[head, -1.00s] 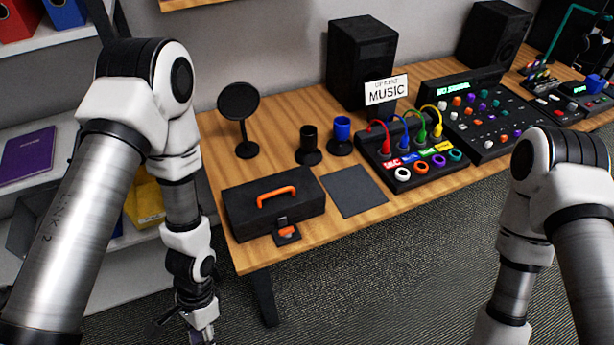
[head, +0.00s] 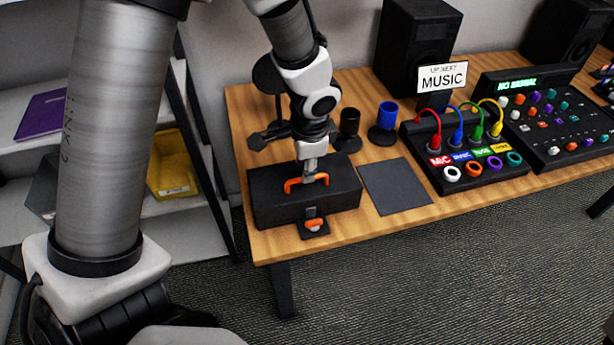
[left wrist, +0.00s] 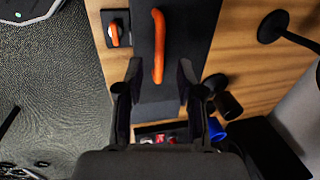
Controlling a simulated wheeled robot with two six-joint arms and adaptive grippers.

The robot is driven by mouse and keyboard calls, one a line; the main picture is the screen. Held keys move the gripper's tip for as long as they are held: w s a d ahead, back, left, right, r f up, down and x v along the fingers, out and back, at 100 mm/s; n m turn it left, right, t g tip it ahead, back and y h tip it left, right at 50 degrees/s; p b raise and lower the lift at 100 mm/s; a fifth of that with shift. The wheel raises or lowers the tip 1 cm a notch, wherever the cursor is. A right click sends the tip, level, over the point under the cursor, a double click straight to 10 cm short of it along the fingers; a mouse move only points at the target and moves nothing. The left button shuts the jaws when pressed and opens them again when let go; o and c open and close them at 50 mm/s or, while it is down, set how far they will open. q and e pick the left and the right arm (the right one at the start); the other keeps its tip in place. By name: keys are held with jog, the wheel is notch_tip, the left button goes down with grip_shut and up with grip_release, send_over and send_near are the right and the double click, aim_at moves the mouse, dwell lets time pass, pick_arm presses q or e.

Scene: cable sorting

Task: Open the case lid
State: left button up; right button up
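The black case (head: 265,205) sits at the front left of the wooden table, with its lid shut. An orange handle (head: 291,186) stands on top of the lid, and it also shows in the left wrist view (left wrist: 158,35). A small black latch piece with an orange tab (head: 313,224) lies at the case's front side. My left gripper (head: 309,178) points down at the handle from above. In the left wrist view its two fingers (left wrist: 159,72) are spread, with the handle's near end between them and apart from both. My right gripper is out of view.
A dark square mat (head: 395,187) lies right of the case. Behind stand a black cup (head: 349,125) and a blue cup (head: 387,116). A cable box (head: 468,160) with coloured cables and rings is farther right. A dark round-headed stand (head: 268,75) is behind my left arm.

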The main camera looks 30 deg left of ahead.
pick_arm(q)
jog(key=f, duration=0.2)
jog(key=f+b, duration=0.1)
jog(key=shift+w+a+f, duration=0.15)
jog(key=shift+a+f, duration=0.15)
jog(key=shift+f, duration=0.05)
grip_shut()
